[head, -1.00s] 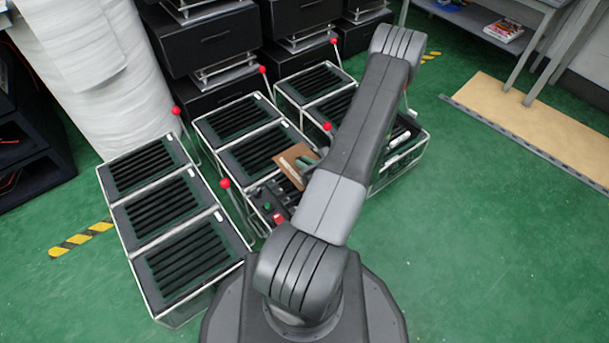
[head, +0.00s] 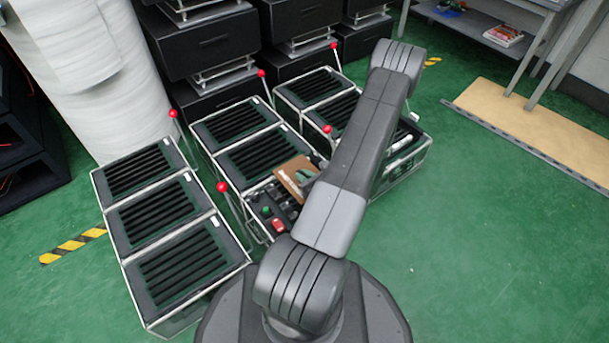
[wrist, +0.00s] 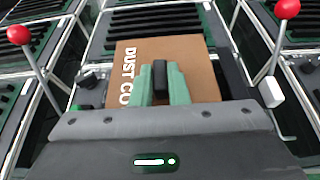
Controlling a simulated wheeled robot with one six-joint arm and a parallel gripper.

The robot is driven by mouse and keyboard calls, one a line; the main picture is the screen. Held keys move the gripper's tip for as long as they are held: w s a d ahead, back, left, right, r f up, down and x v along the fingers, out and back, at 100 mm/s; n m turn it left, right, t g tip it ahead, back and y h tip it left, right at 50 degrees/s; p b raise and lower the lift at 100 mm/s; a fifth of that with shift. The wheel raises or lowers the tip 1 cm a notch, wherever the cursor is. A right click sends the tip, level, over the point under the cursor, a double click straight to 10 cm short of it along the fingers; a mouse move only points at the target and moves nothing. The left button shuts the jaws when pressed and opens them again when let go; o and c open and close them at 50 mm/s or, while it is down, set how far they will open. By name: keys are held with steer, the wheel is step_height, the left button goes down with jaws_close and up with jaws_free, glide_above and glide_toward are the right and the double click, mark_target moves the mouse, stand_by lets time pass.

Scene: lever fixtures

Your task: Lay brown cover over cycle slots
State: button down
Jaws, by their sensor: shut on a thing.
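The brown cover (head: 290,177) is a flat panel; in the wrist view (wrist: 205,72) it carries white lettering reading "DUST CO", the rest hidden. My gripper (wrist: 160,82) has green fingers shut on the cover's near edge. In the head view the gripper (head: 306,178) is partly hidden by my arm. The cover is over the near end of the middle fixture column, between slotted panels and a control section with green and red buttons (head: 278,224). I cannot tell whether it touches the surface below. The black slotted panels (head: 250,157) lie just beyond it.
Red-knobbed levers stand on both sides of the cover, left (wrist: 19,34) and right (wrist: 287,9). Another slotted fixture column (head: 160,220) stands at left. A white roll (head: 85,70) and black cabinets (head: 215,45) stand behind. Green floor at right is open.

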step_height(320, 180, down, 3)
steer(key=shift+b, duration=0.6)
steer(key=shift+f, duration=1.1)
steer(key=c, duration=1.3)
jaws_free()
steer(key=p+v, duration=0.4)
steer(key=v, duration=0.9)
steer(key=shift+s+d+p, duration=0.25)
steer(key=shift+s+p, duration=0.1)
steer(key=shift+w, duration=0.1)
